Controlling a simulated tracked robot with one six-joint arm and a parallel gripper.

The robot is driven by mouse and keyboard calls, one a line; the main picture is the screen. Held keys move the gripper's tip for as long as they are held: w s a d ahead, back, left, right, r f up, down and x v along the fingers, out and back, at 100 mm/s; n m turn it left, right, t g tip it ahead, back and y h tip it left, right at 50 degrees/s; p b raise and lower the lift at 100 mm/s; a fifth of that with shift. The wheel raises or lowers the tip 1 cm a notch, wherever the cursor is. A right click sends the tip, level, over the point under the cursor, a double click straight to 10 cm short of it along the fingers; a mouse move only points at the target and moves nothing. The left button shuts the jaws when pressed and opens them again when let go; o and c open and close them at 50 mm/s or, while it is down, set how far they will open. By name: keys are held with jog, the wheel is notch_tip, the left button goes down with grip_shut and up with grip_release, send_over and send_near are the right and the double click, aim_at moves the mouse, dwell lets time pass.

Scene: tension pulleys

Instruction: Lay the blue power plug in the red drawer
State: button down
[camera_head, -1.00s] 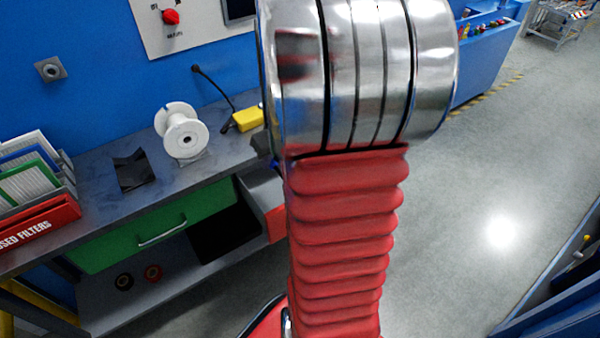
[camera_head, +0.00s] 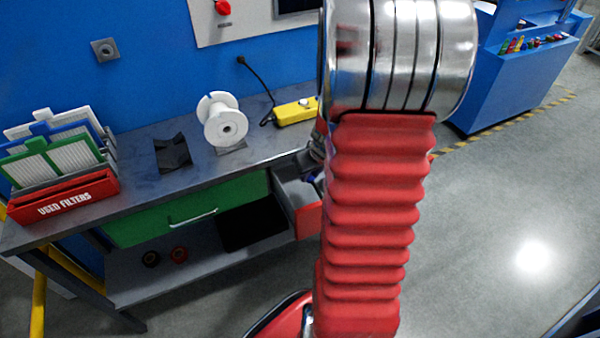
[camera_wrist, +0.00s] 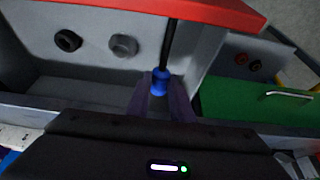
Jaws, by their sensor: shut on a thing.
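The red drawer (camera_head: 309,219) stands pulled out of the workbench, right of the green drawer; my arm partly hides it. In the wrist view the red drawer's front (camera_wrist: 190,10) crosses the top, with its grey inside below. My gripper (camera_wrist: 160,92) is shut on the blue power plug (camera_wrist: 160,80), which has a black part running up from it. The plug shows over the drawer's inside, near its right wall in the wrist view; I cannot tell how high it is. A small blue bit, likely the plug (camera_head: 315,180), shows beside my arm in the head view.
A black round piece (camera_wrist: 68,41) and a grey one (camera_wrist: 123,46) are in the red drawer. The green drawer (camera_head: 150,222) is shut. A white spool (camera_head: 222,120), yellow socket box (camera_head: 296,111) and red filter rack (camera_head: 65,200) stand on the bench.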

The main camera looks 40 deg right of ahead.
jog(key=shift+f, duration=3.25)
jog(key=shift+w+d, duration=0.2)
jog(key=shift+w, duration=0.5)
jog(key=shift+w+d, duration=0.2)
jog(key=shift+w, duration=0.55)
jog(key=shift+w+d, duration=0.2)
jog(key=shift+w, duration=0.5)
jog(key=shift+w+d, duration=0.25)
jog(key=shift+w, duration=0.6)
jog(key=shift+w+d, duration=0.25)
jog(key=shift+w, duration=0.6)
jog(key=shift+f, duration=0.6)
jog(key=shift+f, duration=0.6)
jog(key=c, duration=1.6)
grip_release()
jog(key=shift+o, duration=0.2)
jog(key=shift+r, duration=0.2)
